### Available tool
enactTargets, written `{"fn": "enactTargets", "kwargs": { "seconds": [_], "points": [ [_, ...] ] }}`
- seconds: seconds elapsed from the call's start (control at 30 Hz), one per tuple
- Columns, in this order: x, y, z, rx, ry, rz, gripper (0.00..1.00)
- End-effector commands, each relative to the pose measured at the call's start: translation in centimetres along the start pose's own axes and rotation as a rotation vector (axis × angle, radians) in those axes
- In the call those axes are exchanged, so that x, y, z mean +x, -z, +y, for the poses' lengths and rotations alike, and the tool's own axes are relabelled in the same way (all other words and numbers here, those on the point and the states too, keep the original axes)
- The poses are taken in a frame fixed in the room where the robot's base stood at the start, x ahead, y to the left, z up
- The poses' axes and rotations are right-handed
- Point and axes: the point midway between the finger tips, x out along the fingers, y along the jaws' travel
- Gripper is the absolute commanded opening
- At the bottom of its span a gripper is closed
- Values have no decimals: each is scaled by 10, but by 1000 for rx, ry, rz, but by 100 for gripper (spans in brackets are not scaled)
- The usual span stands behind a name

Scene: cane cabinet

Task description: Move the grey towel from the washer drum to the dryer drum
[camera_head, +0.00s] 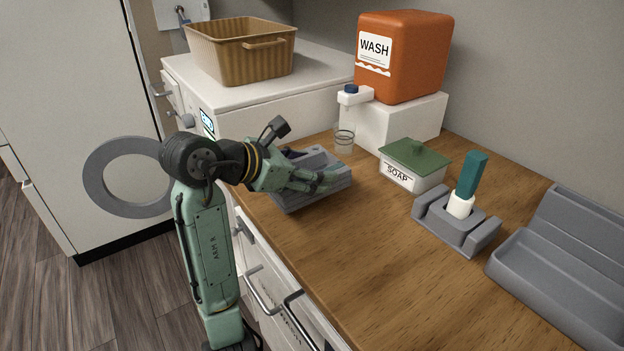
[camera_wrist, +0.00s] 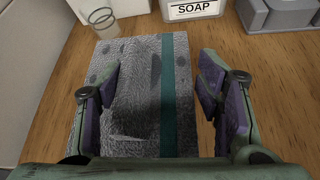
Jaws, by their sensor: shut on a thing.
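The grey towel (camera_head: 290,204) lies as a folded block on the wooden counter, near its front left edge. In the wrist view the towel (camera_wrist: 148,115) shows a speckled grey face with a teal stripe, between the two fingers. My gripper (camera_head: 315,180) is low over the counter, shut on the towel; in the wrist view my gripper (camera_wrist: 160,95) has a finger at each side of it. A grey ring door (camera_head: 115,177) stands open at the left, partly behind my arm. The inside of either drum is hidden.
A white machine (camera_head: 270,80) bears a tan basket (camera_head: 240,52). On the counter are a clear glass (camera_head: 344,142), an orange wash jug (camera_head: 403,60) on a white block, a soap box (camera_head: 412,170), a grey holder (camera_head: 455,230) with a teal-handled brush, and a grey tray (camera_head: 570,260).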

Motion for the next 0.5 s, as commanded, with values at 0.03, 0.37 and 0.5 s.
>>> {"fn": "enactTargets", "kwargs": {
  "seconds": [0.03, 0.37, 0.5],
  "points": [
    [8, -4, -1, 1, 5, 0, 29],
    [21, 28, -7, 1, 1, -1, 29],
    [21, 28, -7, 1, 1, -1, 29]
  ]
}}
